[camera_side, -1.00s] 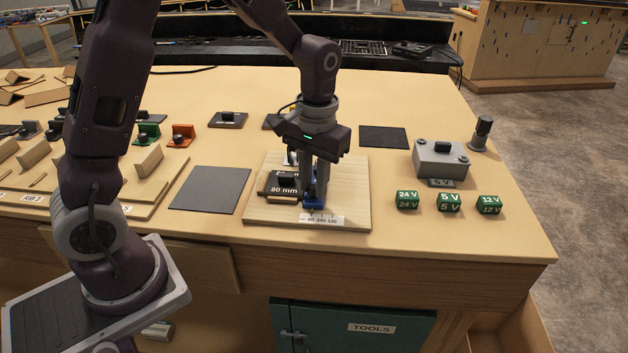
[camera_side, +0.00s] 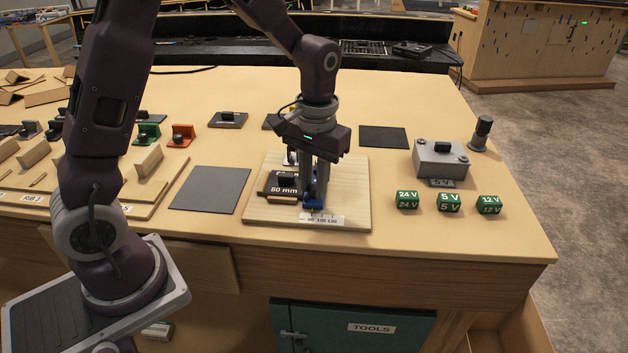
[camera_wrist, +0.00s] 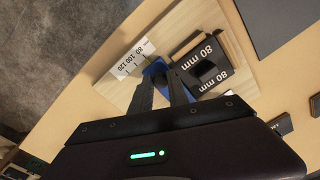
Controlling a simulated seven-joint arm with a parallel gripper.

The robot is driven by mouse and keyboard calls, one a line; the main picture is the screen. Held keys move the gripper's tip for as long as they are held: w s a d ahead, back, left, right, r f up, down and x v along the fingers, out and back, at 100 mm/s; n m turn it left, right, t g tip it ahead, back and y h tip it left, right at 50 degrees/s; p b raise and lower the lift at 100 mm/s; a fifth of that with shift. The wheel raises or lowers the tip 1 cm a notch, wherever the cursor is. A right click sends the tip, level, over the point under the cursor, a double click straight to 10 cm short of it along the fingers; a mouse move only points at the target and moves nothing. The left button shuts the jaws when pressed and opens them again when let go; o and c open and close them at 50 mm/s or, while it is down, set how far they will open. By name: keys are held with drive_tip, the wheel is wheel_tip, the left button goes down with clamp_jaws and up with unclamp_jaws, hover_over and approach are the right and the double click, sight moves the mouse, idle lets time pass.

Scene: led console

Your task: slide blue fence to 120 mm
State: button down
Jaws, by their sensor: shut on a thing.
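The blue fence (camera_side: 313,204) sits on the light wooden board (camera_side: 352,190), just behind the white scale strip (camera_side: 322,219) marked 80, 100 and 120. My gripper (camera_side: 314,196) points down and is shut on the fence. In the wrist view the blue fence (camera_wrist: 156,70) shows between my gripper's fingers (camera_wrist: 163,84), beside the scale (camera_wrist: 132,58). A dark block marked 80 mm (camera_side: 284,184) lies on the board, left of the fence; it also shows in the wrist view (camera_wrist: 204,66). The exact scale reading under the fence is too small to tell.
A grey mat (camera_side: 210,190) lies left of the board and a dark mat (camera_side: 383,137) behind it. Green voltage blocks (camera_side: 449,202) and a grey terminal box (camera_side: 440,159) stand to the right. The bench top between board and blocks is clear.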

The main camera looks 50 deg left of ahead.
drive_tip(key=shift+w+d+r, duration=0.1)
drive_tip(key=shift+w+d, duration=1.5)
drive_tip(key=shift+w, duration=0.05)
drive_tip(key=c, duration=1.3)
unclamp_jaws()
wheel_tip(320, 180, up, 7)
drive_tip(key=shift+d, duration=0.1)
